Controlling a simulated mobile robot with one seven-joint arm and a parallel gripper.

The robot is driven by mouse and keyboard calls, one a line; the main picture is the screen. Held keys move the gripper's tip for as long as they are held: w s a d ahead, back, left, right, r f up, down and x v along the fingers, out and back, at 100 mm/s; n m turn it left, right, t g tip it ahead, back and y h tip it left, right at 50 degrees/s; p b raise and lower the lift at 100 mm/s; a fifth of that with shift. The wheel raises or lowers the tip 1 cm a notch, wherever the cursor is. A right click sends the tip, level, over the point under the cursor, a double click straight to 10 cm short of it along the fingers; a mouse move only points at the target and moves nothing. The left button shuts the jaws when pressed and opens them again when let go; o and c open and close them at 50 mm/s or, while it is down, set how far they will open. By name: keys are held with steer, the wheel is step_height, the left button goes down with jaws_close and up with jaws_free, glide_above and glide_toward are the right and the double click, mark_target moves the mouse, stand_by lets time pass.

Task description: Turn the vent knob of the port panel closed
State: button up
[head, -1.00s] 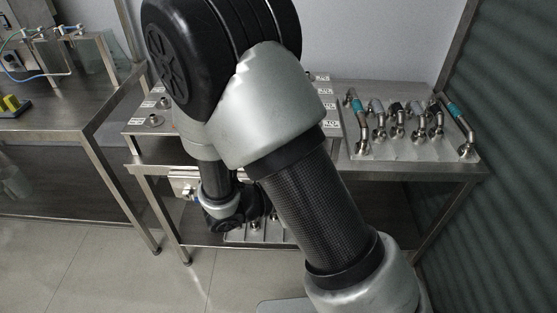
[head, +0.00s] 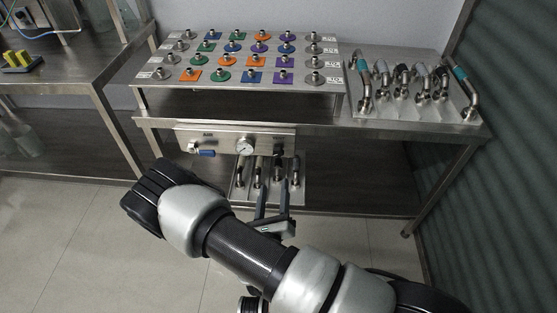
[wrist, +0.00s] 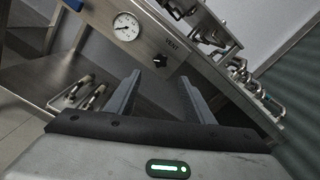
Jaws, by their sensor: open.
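The port panel (head: 225,138) is a metal box front under the table's front edge. It also shows tilted in the wrist view (wrist: 188,75). The vent knob (wrist: 160,61) is small and black, below the printed VENT label (wrist: 172,43); in the head view it is too small to read its setting. My gripper (wrist: 157,80) is open and empty, its fingers pointing at the panel with the knob between and beyond their tips. In the head view my gripper (head: 272,188) is below and in front of the panel's right end, apart from it.
A round gauge (head: 244,147) and a blue-handled valve (head: 203,152) sit on the panel left of the knob. Several pipe fittings stand on a low plate (head: 240,190) behind my gripper. Bent hoses stand on a plate (head: 395,108) at the tabletop's right.

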mark_target(278, 154)
steer(key=w, duration=0.4)
steer(key=w+b, duration=0.1)
steer(key=w, duration=0.3)
steer(key=w+b, duration=0.1)
steer(key=w, duration=0.4)
steer(key=shift+d, duration=0.3)
steer(key=c, duration=1)
steer(key=shift+c, duration=0.2)
